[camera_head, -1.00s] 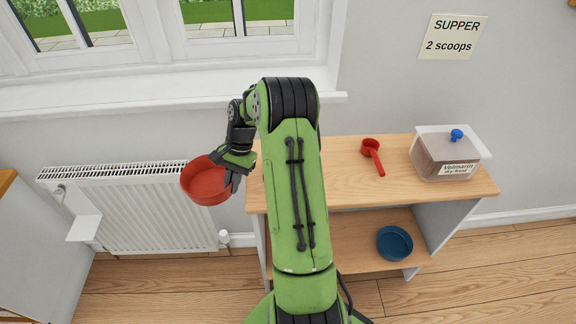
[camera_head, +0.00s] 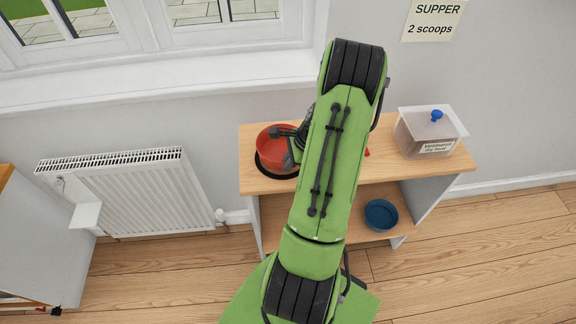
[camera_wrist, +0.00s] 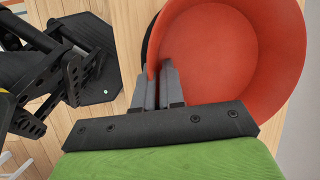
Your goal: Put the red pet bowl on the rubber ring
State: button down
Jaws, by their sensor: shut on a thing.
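The red pet bowl (camera_head: 272,146) is upright at the left end of the shelf top in the head view, over the black rubber ring (camera_head: 263,170). The ring's dark edge shows along the bowl's lower left side; I cannot tell whether the bowl touches it. My gripper (camera_head: 297,141) is at the bowl's right side, partly hidden by my arm. In the wrist view my gripper (camera_wrist: 172,90) is shut on the wall of the red bowl (camera_wrist: 225,50), which is empty inside.
A lidded food box (camera_head: 425,135) stands at the right end of the shelf top (camera_head: 262,187). A red scoop (camera_head: 367,152) is mostly hidden behind my arm. A blue bowl (camera_head: 381,215) sits on the lower shelf. A radiator (camera_head: 135,192) and window sill are nearby.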

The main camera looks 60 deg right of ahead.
jog(key=shift+f, duration=0.8)
jog(key=c, duration=1.2)
grip_release()
jog(key=shift+f, duration=0.1)
